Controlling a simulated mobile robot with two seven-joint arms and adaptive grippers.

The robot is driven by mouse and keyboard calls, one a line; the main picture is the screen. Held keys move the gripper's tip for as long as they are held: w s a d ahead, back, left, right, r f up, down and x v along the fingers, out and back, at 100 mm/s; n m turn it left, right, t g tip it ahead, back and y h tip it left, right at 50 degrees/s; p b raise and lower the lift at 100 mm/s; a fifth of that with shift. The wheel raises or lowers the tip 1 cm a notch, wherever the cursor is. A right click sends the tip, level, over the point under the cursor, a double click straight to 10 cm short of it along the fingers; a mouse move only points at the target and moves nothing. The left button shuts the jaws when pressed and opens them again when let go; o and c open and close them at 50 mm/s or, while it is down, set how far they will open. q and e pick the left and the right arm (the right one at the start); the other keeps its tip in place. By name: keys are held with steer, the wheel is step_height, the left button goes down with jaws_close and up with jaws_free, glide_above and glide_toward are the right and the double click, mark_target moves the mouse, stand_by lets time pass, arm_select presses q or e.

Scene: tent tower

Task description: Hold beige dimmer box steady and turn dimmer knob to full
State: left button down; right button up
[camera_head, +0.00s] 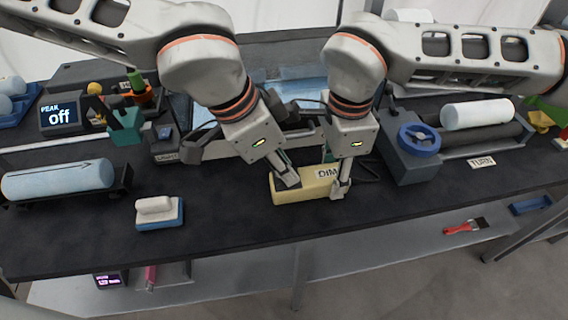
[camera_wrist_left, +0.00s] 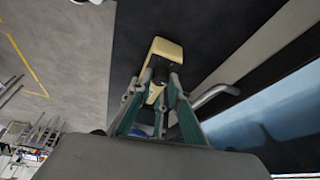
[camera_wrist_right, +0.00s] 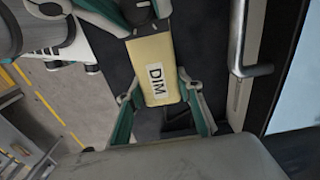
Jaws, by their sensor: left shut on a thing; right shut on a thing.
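The beige dimmer box (camera_head: 303,191) lies near the front of the dark bench top, with a white DIM label at its right end. My right gripper (camera_head: 341,187) has its fingers on either side of the labelled end; the right wrist view also shows the box (camera_wrist_right: 150,55) between them. My left gripper (camera_head: 287,178) is over the other end of the box. In the left wrist view its fingers close on a dark knob (camera_wrist_left: 159,68) on top of the box. The fingers hide much of the knob, and its setting cannot be read.
A screen (camera_head: 61,116) at the left reads PEAK off. A blue and white block (camera_head: 159,213) sits left of the box near the front edge. A blue handwheel (camera_head: 419,141) stands to the right. The bench front between block and box is clear.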

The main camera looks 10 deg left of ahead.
arm_select(q)
steer(key=shift+m, duration=0.3)
stand_by(0.4)
steer(key=c, duration=1.9)
jaws_free()
steer(key=shift+r, duration=0.1)
steer(key=shift+a+r, duration=0.15)
steer(key=shift+r, duration=0.15)
steer(key=s+a, duration=0.1)
steer(key=a, duration=0.2)
steer(key=s+a, duration=0.2)
steer(key=a, duration=0.1)
steer(key=s+a, duration=0.1)
steer(key=a, duration=0.2)
steer(key=shift+s+r, duration=0.2)
steer(key=shift+r, duration=0.05)
steer(key=shift+s+a+f, duration=0.1)
steer(key=shift+s+a, duration=0.45)
steer(key=shift+a, duration=0.4)
